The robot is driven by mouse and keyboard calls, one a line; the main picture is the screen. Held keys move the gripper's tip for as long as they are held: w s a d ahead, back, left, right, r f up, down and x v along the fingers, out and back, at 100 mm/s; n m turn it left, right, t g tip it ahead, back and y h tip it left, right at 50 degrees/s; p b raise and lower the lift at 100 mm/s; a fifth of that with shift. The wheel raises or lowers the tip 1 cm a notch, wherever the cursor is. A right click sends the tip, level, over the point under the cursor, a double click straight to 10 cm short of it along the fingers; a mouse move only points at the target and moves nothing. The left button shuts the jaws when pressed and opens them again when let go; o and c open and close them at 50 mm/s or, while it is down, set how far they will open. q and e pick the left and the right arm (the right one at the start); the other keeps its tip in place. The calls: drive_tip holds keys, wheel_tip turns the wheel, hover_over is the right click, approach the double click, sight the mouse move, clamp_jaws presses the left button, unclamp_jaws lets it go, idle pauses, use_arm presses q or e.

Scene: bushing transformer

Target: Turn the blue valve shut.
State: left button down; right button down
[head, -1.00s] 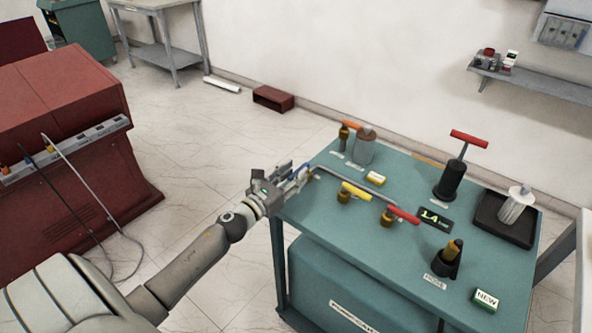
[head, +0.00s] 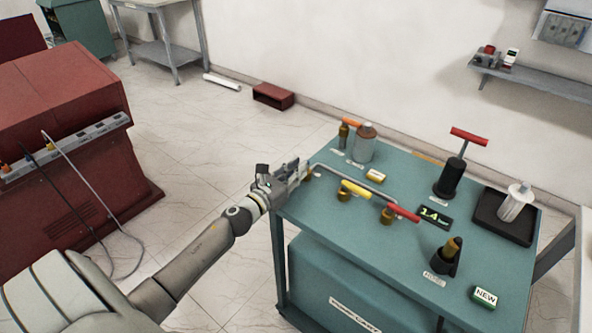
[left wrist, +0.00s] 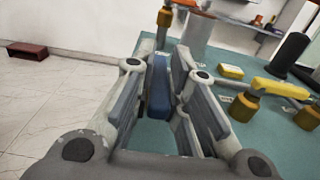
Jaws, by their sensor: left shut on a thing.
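My left gripper (head: 300,170) is at the left edge of the teal cart, at the end of the pipe with several valves. In the left wrist view the blue valve handle (left wrist: 158,86) stands between the two fingers (left wrist: 160,95), and the gripper is shut on it. On the same pipe are a yellow valve handle (head: 355,189) and a red valve handle (head: 404,214). My right gripper is not in view.
The teal cart top (head: 405,180) also holds a grey canister (head: 364,143), a yellow block (head: 375,175), a black pump with red T-handle (head: 449,180), a lit display (head: 434,216) and a black tray (head: 487,227).

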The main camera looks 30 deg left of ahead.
use_arm(q)
drive_tip(key=shift+d+y, duration=0.15)
drive_tip(key=shift+y, duration=0.15)
drive_tip(key=n+y, duration=0.2)
drive_tip(key=shift+d+y+p, duration=0.3)
drive_tip(key=shift+d+y, duration=0.1)
drive_tip(key=n+y, duration=0.1)
drive_tip(key=y, duration=0.1)
drive_tip(key=d+n+g+y, duration=0.1)
drive_tip(key=n+y, duration=0.1)
drive_tip(key=shift+w, duration=0.2)
drive_tip(key=n+g+y, duration=0.1)
drive_tip(key=n+g+y+b, duration=0.1)
drive_tip(key=y, duration=0.1)
drive_tip(key=d+n+y, duration=0.1)
drive_tip(key=shift+w+d+f+g+y+b, duration=0.1)
drive_tip(key=shift+w+g+y+b, duration=0.25)
drive_tip(key=shift+g+y, duration=0.05)
drive_tip(key=shift+w+d+n+g+y+b, duration=0.2)
drive_tip(key=shift+n+g+y+b, duration=0.35)
drive_tip(key=shift+n+g+y, duration=0.4)
drive_tip(key=shift+w+d+n+g+y+b, duration=0.2)
drive_tip(key=shift+n+g+y+b, duration=0.35)
drive_tip(key=shift+n+g+y, duration=0.4)
drive_tip(key=c, duration=1.4)
unclamp_jaws()
drive_tip(key=shift+c, duration=0.2)
